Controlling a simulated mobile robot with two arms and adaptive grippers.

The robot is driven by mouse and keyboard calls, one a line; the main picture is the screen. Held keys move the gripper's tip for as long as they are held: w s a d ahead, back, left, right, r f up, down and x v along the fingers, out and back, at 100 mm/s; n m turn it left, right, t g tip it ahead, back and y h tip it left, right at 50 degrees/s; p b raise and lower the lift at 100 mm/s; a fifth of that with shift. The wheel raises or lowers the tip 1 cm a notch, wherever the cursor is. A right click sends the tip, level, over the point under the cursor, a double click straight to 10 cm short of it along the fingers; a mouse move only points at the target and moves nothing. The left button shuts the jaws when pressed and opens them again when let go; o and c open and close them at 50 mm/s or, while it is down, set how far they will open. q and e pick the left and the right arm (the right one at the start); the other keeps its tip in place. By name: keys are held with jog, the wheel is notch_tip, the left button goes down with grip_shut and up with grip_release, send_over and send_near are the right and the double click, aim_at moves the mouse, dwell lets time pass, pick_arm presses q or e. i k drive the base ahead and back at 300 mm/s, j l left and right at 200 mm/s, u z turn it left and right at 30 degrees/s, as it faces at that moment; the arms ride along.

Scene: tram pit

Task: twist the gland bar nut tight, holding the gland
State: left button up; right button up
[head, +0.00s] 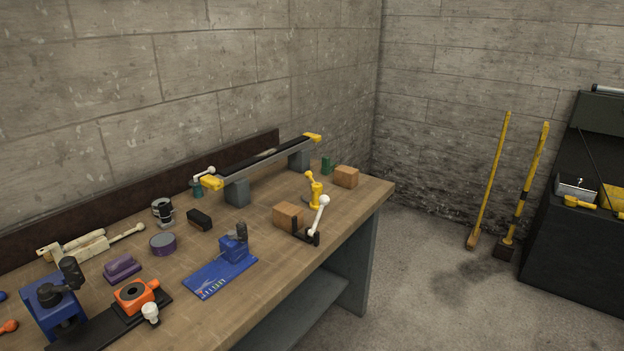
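Neither of my grippers shows in the head view. I cannot tell for sure which item on the workbench is the gland or its bar nut. Near the bench's right end, a yellow upright fitting (315,190) stands behind a white ball-ended lever (319,214) on a small black base. At the front left, an orange block with a round dark opening (134,294) sits on a black plate, with a white knob (150,313) beside it. A white ball-ended bar on a green fitting (198,186) stands near the back.
The wooden workbench (225,225) runs along the wall. Brown blocks (287,215) (346,176), a blue fixture on a blue mat (218,277), a blue vise-like device (55,308) and a long raised black bar (265,160) occupy it. Open floor (430,290) lies right, before a dark cabinet (575,250).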

aim_at(315, 186)
jog(key=i+l+z, duration=0.1)
jog(key=z, duration=0.95)
jog(key=i+j+z, duration=0.15)
jog(key=i, duration=1.55)
jog(key=i+u, duration=0.1)
jog(key=i, duration=0.55)
jog(key=i+l+u, duration=0.1)
jog(key=i, duration=0.5)
jog(key=i+l+u, duration=0.1)
jog(key=i, duration=0.55)
jog(key=i+u, duration=0.45)
jog(key=i+l+u, duration=0.1)
jog(key=i+u, duration=0.3)
jog(key=i+l+u, duration=0.3)
jog(key=i+u, duration=0.15)
jog(key=i, duration=0.05)
